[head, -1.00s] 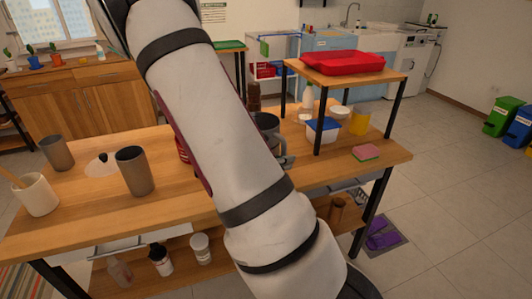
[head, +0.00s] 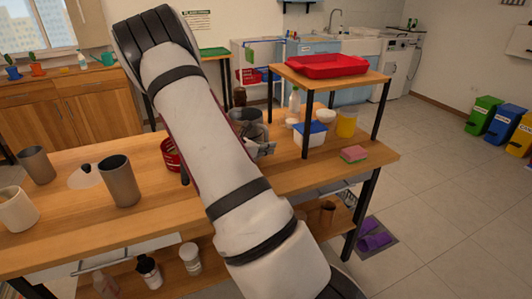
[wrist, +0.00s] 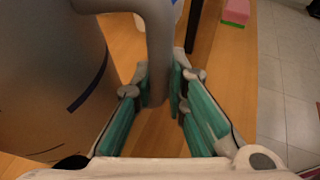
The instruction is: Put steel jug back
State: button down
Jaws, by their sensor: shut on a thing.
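The steel jug is a large grey vessel with a curved handle. Its body (wrist: 50,80) fills the left of the wrist view, with a dark blue mark on its side. My gripper (wrist: 160,92) is shut on the jug's handle (wrist: 154,45), with teal finger pads on both sides. In the head view my arm hides much of the jug (head: 254,131), and my gripper (head: 264,149) shows just right of the arm, over the table (head: 310,172). I cannot tell whether the jug touches the tabletop.
A raised shelf (head: 375,80) with a red tray (head: 328,66) stands at the right. Under it are a blue-lidded box (head: 310,133) and a yellow container (head: 347,122). A pink sponge (head: 354,153) lies right. Grey cups (head: 119,181) and a white pot (head: 16,210) stand left.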

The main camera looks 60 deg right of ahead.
jog(key=shift+f, duration=1.05)
jog(key=c, duration=1.6)
grip_release()
jog(key=shift+f, duration=0.1)
